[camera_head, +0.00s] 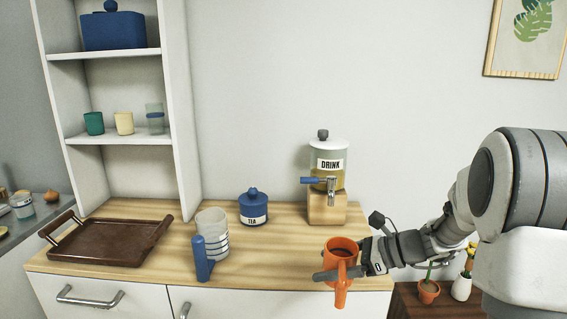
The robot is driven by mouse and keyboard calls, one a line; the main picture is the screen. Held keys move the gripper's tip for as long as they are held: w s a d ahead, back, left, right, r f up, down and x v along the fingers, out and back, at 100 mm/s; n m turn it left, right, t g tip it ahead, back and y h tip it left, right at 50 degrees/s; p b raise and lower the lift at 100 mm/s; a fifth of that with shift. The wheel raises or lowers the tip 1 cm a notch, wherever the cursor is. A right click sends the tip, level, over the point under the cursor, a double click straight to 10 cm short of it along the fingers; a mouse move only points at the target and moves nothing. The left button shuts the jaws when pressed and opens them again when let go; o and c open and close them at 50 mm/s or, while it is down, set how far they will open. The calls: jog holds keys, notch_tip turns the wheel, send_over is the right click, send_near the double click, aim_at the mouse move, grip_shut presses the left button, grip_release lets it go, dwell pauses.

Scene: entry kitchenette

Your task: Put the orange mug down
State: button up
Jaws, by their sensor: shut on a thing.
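The orange mug (341,251) is at the front right of the wooden counter in the head view. It is upright, with dark contents visible inside and its orange handle (341,287) facing me. My gripper (341,274) comes in from the right and is shut on the mug at its handle. The mug's base is partly hidden by the gripper. I cannot tell whether the base touches the counter (285,270) or hangs just above it.
A drink dispenser (328,170) on a wooden stand is behind the mug. Counter between pitcher and mug is clear. Small potted plants (428,291) are lower right.

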jog(key=s+d+f+m+t+h, duration=0.1)
jog(key=d+f+m+t+h, duration=0.2)
jog(key=f, duration=0.5)
jog(key=shift+y, duration=0.5)
jog(key=r+p, duration=0.2)
jog(key=p, duration=0.2)
jog(key=r+p, duration=0.2)
jog(key=p, duration=0.2)
jog(key=d+r+p, duration=0.1)
jog(key=r+p, duration=0.1)
jog(key=p, duration=0.2)
jog(key=shift+s+r+p, duration=0.15)
jog(key=shift+r+p, duration=0.15)
